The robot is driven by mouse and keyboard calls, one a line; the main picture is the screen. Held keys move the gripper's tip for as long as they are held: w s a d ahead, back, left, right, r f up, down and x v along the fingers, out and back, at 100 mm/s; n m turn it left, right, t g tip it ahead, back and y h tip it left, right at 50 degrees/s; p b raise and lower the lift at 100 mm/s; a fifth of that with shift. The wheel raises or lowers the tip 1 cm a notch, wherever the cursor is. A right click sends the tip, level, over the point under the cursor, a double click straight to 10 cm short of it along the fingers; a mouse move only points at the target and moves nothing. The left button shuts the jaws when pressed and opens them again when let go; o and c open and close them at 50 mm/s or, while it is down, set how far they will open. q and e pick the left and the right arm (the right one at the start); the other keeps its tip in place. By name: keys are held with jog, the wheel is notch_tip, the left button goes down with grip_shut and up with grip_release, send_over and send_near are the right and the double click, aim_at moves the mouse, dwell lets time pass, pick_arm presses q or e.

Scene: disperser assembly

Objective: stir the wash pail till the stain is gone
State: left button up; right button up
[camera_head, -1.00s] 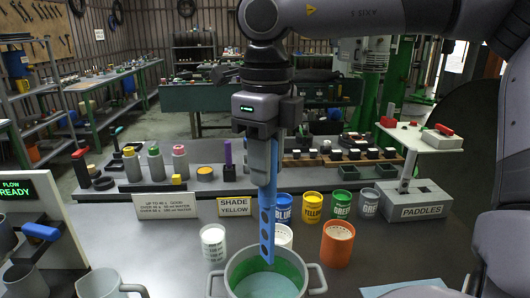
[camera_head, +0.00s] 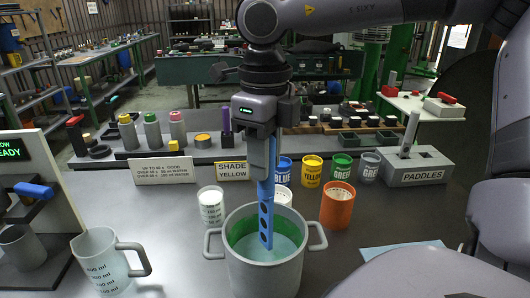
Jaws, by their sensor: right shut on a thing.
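The wash pail (camera_head: 265,277), a grey two-handled pot, stands on the bench at bottom centre. Its inner wall shows green and it holds pale teal liquid (camera_head: 284,248). My right gripper (camera_head: 265,160) is above the pail, pointing down and shut on a blue paddle (camera_head: 266,205) with holes along it. The paddle hangs nearly upright inside the rim, and its lower end appears to meet the liquid. I cannot tell how deep it goes. My left gripper is not in view.
A measuring jug (camera_head: 100,265) stands left of the pail. A white cup (camera_head: 211,207) and an orange cup (camera_head: 337,205) are close behind it. Coloured cups and the grey paddles holder (camera_head: 415,168) stand farther back. A blue sheet (camera_head: 403,250) lies at right.

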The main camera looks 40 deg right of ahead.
aim_at(265, 195)
notch_tip(265, 195, down, 7)
jog(key=b, duration=0.5)
jog(key=shift+r, duration=0.2)
jog(key=shift+f+b, duration=0.4)
jog(key=shift+b, duration=0.2)
notch_tip(265, 195, down, 2)
jog(key=shift+f+b, duration=0.15)
jog(key=shift+b, duration=0.9)
jog(key=shift+f, duration=0.2)
jog(key=shift+s, duration=0.1)
